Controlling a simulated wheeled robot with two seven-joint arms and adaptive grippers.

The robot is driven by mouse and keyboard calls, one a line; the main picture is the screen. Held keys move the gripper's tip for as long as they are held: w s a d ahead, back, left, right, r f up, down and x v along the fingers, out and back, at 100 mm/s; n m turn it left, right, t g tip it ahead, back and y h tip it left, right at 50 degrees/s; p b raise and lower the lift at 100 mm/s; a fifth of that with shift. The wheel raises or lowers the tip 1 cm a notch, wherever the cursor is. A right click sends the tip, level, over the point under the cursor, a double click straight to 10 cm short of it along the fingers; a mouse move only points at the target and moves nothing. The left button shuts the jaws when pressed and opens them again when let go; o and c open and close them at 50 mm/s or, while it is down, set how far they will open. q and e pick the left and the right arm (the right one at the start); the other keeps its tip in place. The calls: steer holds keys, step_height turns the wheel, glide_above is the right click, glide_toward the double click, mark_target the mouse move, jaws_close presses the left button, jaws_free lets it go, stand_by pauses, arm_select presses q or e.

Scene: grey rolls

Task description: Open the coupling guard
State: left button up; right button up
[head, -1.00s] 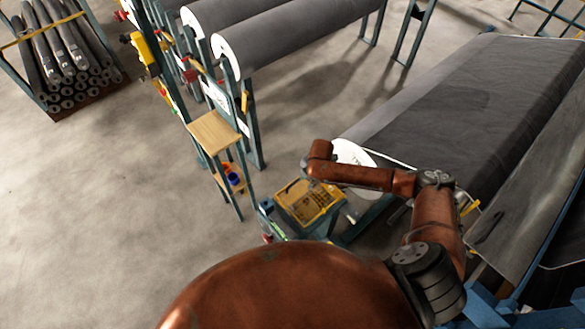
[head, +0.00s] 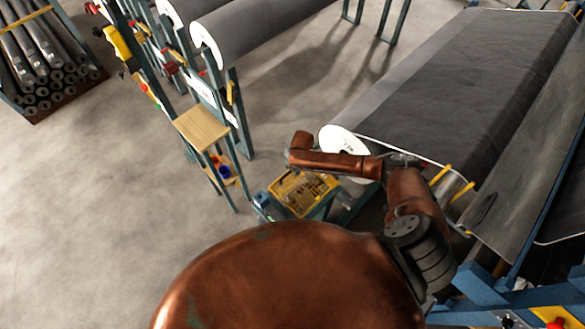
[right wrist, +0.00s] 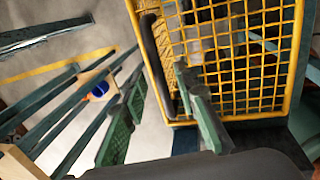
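The coupling guard is a yellow wire-mesh cover (head: 303,193), low beside the near end of the large roll in the head view. It fills the upper right of the right wrist view (right wrist: 243,16), and looks closed. A dark bar like a handle (right wrist: 153,52) runs along its left edge. My right gripper (right wrist: 160,82) is open, its green-padded fingers spread on either side of the bar's lower part. I cannot tell if they touch it. The right gripper does not show in the head view, where my copper arm bends above the guard. My left gripper is not in view.
A large grey roll (head: 455,75) lies behind my right arm. A teal stand with a wooden shelf (head: 201,127) is left of the guard; a blue item (head: 224,172) sits lower on it. A red button (head: 557,323) shows at bottom right. Open floor lies left.

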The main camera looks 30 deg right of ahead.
steer(key=shift+c, duration=0.4)
jaws_close()
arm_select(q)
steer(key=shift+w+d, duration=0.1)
